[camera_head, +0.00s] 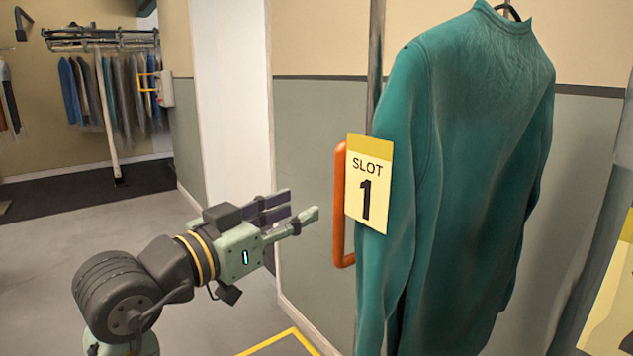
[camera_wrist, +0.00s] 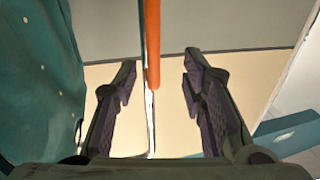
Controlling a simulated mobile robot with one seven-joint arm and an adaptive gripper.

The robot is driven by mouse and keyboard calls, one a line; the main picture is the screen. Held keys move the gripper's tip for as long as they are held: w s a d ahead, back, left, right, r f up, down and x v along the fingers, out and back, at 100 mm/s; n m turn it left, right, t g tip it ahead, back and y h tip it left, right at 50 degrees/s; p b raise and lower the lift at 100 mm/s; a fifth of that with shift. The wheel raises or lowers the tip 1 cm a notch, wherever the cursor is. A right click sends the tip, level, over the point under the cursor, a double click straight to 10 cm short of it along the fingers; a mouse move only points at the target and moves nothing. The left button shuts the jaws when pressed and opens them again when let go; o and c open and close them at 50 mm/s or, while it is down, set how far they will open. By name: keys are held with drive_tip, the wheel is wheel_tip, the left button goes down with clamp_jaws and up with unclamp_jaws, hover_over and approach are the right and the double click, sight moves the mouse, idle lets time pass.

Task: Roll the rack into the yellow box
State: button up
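The rack shows as a metal upright (camera_head: 375,60) with a vertical orange handle (camera_head: 340,210) and a teal garment (camera_head: 460,150) hanging on it. A yellow "SLOT 1" sign (camera_head: 369,184) hangs beside the handle. My gripper (camera_head: 304,204) is open and empty, left of the handle and apart from it in the head view. In the wrist view, the orange handle (camera_wrist: 153,42) lines up between my two open fingers (camera_wrist: 160,72). A corner of the yellow box (camera_head: 293,333) shows as a floor line at the bottom. The rack's base is hidden.
Another rail with several garments (camera_head: 105,85) stands at the back left on a dark floor strip. A wall with a white panel (camera_head: 232,100) is behind my gripper. Another yellow sign (camera_head: 612,300) is at the right edge. Grey floor (camera_head: 60,260) is clear at left.

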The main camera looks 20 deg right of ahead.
sight(336, 198)
drive_tip(key=shift+g, duration=0.4)
drive_tip(key=p+x, duration=0.1)
drive_tip(key=x, duration=0.4)
drive_tip(key=p+x, duration=0.1)
drive_tip(key=x, duration=0.5)
drive_tip(key=shift+s+d+f, duration=0.2)
drive_tip(key=shift+c, duration=0.4)
clamp_jaws()
